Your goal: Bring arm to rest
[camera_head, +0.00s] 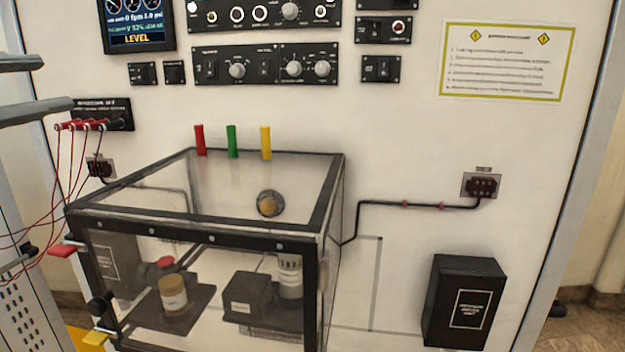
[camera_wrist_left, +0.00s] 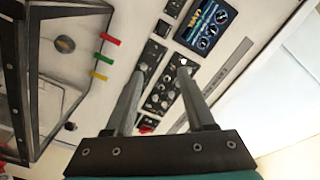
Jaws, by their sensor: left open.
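My left gripper (camera_head: 70,82) reaches in from the left edge of the head view, in front of the panel's left side. Its two grey fingers are apart with nothing between them. In the left wrist view the open fingers (camera_wrist_left: 161,72) point toward the panel's black control strips (camera_wrist_left: 160,88), and no contact shows. Most of my left arm is outside the head view. My right gripper is in neither view.
A clear black-framed case (camera_head: 330,200) stands against the white trainer panel (camera_head: 400,130). Red wires (camera_head: 62,165) hang from a connector block (camera_head: 118,114) close below the left gripper. A black box (camera_head: 462,300) is at lower right.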

